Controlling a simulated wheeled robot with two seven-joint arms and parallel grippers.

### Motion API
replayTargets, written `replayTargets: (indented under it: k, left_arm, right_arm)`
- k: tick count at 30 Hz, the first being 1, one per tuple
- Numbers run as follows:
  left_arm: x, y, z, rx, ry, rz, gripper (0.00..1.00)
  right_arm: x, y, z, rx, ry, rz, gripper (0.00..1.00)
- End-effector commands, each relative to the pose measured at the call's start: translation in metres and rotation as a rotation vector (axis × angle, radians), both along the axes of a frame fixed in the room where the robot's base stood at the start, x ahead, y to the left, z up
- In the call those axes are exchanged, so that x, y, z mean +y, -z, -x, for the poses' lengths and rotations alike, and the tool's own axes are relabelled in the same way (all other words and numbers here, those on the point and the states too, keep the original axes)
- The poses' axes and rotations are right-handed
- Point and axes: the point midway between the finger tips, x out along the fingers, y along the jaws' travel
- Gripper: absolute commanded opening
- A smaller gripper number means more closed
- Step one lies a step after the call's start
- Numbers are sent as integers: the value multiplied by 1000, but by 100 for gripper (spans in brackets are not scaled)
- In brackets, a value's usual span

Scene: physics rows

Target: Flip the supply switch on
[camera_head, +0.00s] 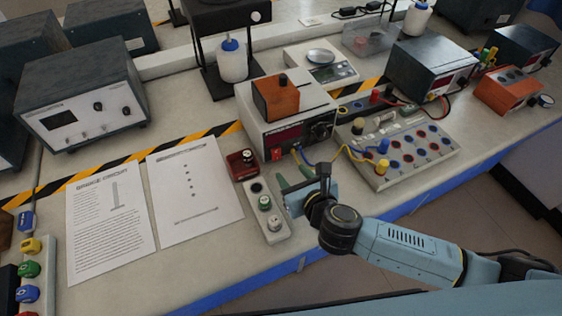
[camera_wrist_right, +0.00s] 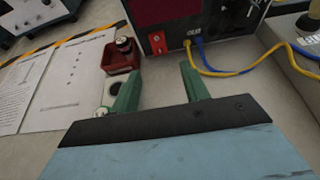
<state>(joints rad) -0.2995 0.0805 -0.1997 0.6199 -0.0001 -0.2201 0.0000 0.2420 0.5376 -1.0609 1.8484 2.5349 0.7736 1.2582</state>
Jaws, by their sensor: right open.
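The power supply (camera_head: 290,112) is a pale box with a dark display and a knob on its front, and an orange block rests on top. Its red supply switch (camera_head: 276,154) is at the lower left of the front panel. In the right wrist view the switch (camera_wrist_right: 157,44) shows between and beyond the fingertips; I cannot tell its position. My right gripper (camera_head: 294,175), with green fingers, is open in front of the supply, apart from the switch. It also shows empty in the right wrist view (camera_wrist_right: 160,68). My left gripper is not in view.
A red tray (camera_head: 240,166) with a dark-topped part and a pale strip (camera_head: 277,232) with knobs lie left of the gripper. Blue and yellow cables run from the supply to a terminal board (camera_head: 400,150). Paper sheets (camera_head: 110,220) cover the left bench.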

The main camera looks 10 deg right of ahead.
Motion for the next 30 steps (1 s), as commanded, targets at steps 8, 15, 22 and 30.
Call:
replayTargets:
  k: [8, 15, 22, 30]
  left_arm:
    - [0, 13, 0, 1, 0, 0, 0]
    - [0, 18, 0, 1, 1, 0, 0]
    - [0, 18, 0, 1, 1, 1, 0]
    - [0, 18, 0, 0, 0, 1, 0]
  right_arm:
    - [16, 21, -49, -4, 0, 2, 45]
    - [22, 29, -67, -2, 0, 0, 45]
    - [23, 30, -70, -1, -1, 0, 45]
    - [23, 30, -69, -2, -1, 0, 23]
